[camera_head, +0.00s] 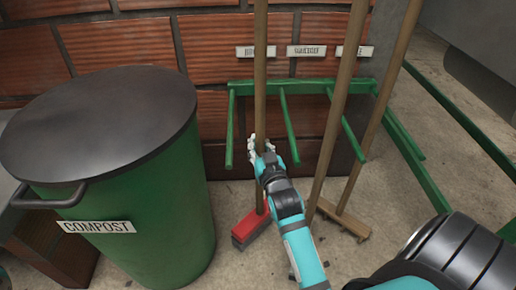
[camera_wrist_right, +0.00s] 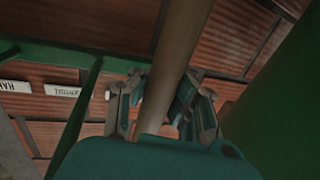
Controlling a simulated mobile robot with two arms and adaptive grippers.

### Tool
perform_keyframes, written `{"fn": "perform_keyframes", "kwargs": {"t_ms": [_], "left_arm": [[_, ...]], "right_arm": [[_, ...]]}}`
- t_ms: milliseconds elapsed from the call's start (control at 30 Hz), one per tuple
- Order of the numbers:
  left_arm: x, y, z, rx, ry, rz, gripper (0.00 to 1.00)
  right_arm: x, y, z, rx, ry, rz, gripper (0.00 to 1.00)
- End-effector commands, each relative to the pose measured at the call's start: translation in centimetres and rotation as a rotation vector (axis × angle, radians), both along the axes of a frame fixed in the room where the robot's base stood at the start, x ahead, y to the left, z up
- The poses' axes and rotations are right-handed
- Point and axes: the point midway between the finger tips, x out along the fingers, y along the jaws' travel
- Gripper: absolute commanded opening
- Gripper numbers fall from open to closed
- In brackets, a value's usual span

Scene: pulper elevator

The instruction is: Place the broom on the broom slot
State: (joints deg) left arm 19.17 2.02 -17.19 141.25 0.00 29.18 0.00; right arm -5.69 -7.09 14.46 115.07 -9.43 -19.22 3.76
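A broom with a wooden handle (camera_head: 260,70) and a red head (camera_head: 251,228) stands nearly upright, its head at floor level. Its handle passes between the two leftmost prongs of the green rack (camera_head: 305,87). In the right wrist view the handle (camera_wrist_right: 173,75) runs between the fingers (camera_wrist_right: 161,100), one on each side. I cannot tell whether they press on it. The slot label (camera_head: 256,51) above is partly hidden by the handle. My left gripper is not in view.
Two other wooden handles (camera_head: 335,115) (camera_head: 388,85) lean in the rack farther right. A green compost bin (camera_head: 155,215) with a dark lid (camera_head: 100,120) stands close on the left. A brick wall (camera_head: 120,42) is behind; green rails (camera_head: 465,125) run at right.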

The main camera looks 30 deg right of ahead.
Motion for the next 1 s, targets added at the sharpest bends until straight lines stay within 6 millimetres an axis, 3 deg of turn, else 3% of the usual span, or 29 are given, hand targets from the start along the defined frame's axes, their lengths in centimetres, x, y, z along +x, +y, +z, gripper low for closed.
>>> {"fn": "perform_keyframes", "kwargs": {"t_ms": [333, 567, 1000], "left_arm": [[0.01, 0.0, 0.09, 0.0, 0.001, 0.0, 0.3], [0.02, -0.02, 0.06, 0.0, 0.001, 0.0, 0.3], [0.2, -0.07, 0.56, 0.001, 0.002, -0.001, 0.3]], "right_arm": [[0.03, 0.0, 0.11, -0.002, -0.006, 0.0, 0.0], [0.0, 0.01, -0.13, 0.0, 0.0, 0.0, 0.32], [0.14, -0.02, 0.31, 0.0, 0.001, 0.002, 0.32]]}}
